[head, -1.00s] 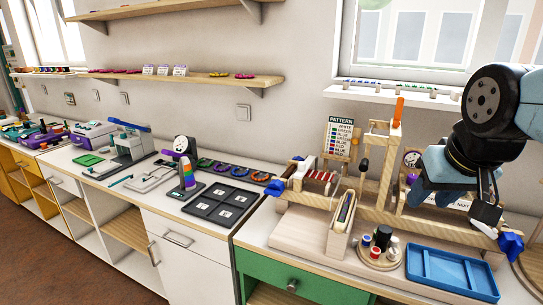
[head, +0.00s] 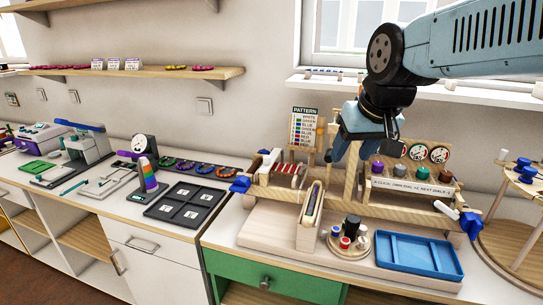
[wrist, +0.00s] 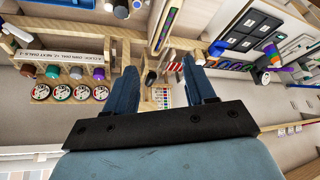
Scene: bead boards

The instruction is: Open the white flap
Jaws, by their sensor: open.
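White cabinet fronts are below the counter in the head view: a drawer front (head: 160,242) with a bar handle (head: 142,246), and a door (head: 140,279) with an upright handle (head: 117,262) under it. They are shut. I cannot tell for certain which part is the white flap. My gripper (head: 343,156) is open and empty, above the wooden bead stand and right of the pattern card, well up and right of the cabinet fronts. In the wrist view my gripper (wrist: 160,66) shows its two blue fingers apart with nothing between them.
The wooden stand (head: 280,235) holds spools, dials and a sloped strip. A blue tray (head: 420,254) and a round spool holder (head: 346,246) stand before it. A black board (head: 186,205) lies on the left counter. A green drawer (head: 240,280) is below. The floor at left looks clear.

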